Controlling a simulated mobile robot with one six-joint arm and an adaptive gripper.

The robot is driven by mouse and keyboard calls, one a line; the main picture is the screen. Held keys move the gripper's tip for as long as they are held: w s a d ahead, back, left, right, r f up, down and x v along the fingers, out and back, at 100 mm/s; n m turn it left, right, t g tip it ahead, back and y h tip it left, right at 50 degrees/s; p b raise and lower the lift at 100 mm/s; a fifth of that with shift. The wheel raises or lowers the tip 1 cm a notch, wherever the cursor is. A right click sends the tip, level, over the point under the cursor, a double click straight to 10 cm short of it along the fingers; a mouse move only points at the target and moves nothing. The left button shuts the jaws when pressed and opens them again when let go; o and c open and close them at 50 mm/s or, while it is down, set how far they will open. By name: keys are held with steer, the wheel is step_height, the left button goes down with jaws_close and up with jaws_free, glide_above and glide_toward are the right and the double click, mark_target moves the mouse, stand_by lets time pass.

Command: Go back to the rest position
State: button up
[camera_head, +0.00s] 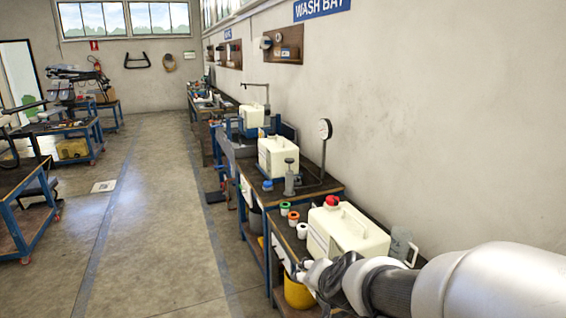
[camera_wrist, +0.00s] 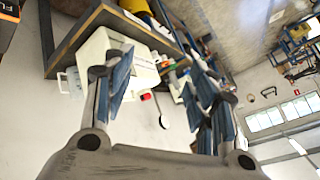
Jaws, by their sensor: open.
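My arm reaches in from the lower right of the head view. My gripper (camera_head: 306,273) is at the front side of the near workbench (camera_head: 277,232), close to a white jug with a red cap (camera_head: 347,234). In the wrist view my gripper (camera_wrist: 162,80) has its two blue-padded fingers spread apart, with nothing held between them. The wrist view is tilted; the bench and a white jug (camera_wrist: 143,70) show behind the fingers. No marker of a rest position shows.
Small pots with coloured lids (camera_head: 290,216) stand left of the jug. A yellow bucket (camera_head: 298,292) sits under the bench. The aisle floor (camera_head: 165,220) is clear.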

steer(key=s+d+r+n+g, duration=0.1)
steer(key=s+d+n+g, duration=0.1)
steer(key=s, duration=1.1)
steer(key=s+d+r+n+g+h, duration=0.1)
steer(key=s+d+n, duration=0.3)
steer(key=s, duration=0.9)
steer(key=shift+d+r+g+h, duration=0.3)
steer(key=shift+d+r+g, duration=0.2)
steer(key=shift+d+r, duration=0.1)
